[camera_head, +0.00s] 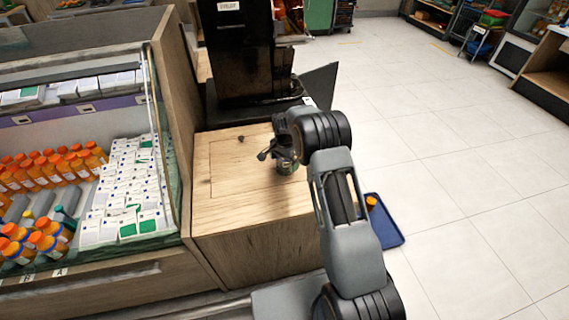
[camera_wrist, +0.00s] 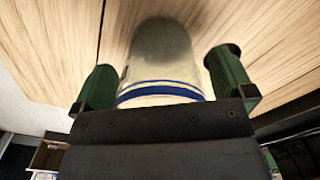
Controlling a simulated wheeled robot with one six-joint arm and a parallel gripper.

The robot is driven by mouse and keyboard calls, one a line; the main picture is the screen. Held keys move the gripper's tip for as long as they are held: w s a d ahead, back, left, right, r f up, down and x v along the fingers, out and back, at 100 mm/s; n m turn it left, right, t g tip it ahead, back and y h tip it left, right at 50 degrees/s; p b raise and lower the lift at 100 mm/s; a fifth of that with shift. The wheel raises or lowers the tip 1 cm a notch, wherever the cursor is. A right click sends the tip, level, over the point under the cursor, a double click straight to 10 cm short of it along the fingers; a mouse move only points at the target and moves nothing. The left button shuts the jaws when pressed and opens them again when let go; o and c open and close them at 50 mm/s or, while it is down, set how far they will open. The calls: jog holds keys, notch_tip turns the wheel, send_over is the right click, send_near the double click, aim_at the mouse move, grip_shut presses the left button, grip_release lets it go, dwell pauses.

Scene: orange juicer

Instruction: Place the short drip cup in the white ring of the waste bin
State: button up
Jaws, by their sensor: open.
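My gripper (camera_head: 282,160) is low over the wooden counter, with its fingers partly hidden by my arm in the head view. In the wrist view its two green fingers (camera_wrist: 163,80) are apart. Between them is a pale, rounded object with blue bands (camera_wrist: 160,88), possibly the short drip cup. Its far end is in shade, and a gap shows beside the right finger; contact on the left is unclear. In the head view I cannot make this object out clearly. I cannot identify the waste bin or its white ring in either view.
The wooden counter (camera_head: 230,192) has bare room left of my gripper, with a small dark object (camera_head: 240,138) on it. A tall black machine (camera_head: 240,55) stands behind. A chilled display case (camera_head: 85,120) is left. A blue tray (camera_head: 385,228) lies right, below counter height.

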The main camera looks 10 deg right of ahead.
jog(key=shift+c, duration=0.3)
jog(key=c, duration=1)
